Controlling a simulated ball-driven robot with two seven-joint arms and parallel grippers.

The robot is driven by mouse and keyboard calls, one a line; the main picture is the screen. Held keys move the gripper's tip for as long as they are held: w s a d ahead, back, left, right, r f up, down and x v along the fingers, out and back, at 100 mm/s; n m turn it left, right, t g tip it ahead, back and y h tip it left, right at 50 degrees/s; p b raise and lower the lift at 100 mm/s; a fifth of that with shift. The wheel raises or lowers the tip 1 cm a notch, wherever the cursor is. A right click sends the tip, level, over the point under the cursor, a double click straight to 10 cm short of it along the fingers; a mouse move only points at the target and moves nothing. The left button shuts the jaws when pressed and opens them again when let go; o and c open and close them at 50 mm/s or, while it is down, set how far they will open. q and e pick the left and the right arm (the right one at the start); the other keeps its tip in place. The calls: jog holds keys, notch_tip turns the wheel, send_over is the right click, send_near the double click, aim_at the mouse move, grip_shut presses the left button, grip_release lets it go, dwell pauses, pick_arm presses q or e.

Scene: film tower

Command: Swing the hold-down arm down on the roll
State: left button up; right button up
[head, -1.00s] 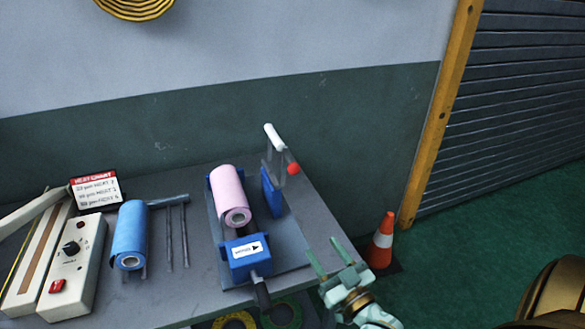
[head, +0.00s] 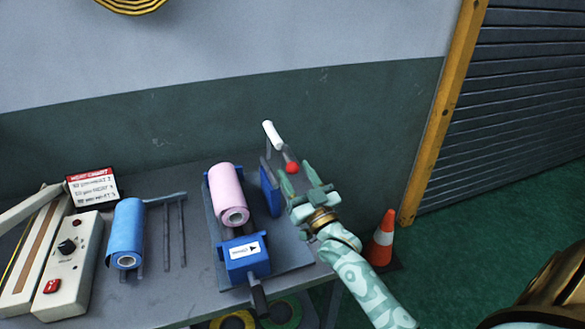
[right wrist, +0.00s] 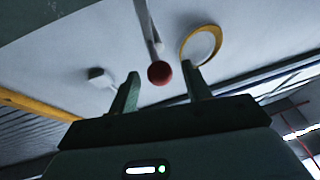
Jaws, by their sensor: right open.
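The pink roll (head: 227,190) lies in the blue and grey holder (head: 247,258) on the table. The hold-down arm (head: 272,136) stands raised behind and right of the roll, with a white roller at its top and a red knob (head: 292,168) on its side. My right gripper (head: 299,178) is open, close to the red knob in the head view. In the right wrist view the red knob (right wrist: 160,73) shows between and beyond the open fingers (right wrist: 161,90); I see no contact. My left gripper is not in view.
A blue roll (head: 127,230) on a stand, a heat sealer (head: 70,262) and a heat chart (head: 92,186) are on the table's left. A traffic cone (head: 382,238) stands on the floor right of the table. The wall is behind.

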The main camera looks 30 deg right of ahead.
jog(key=shift+x, duration=1.15)
jog(key=shift+c, duration=0.3)
grip_shut()
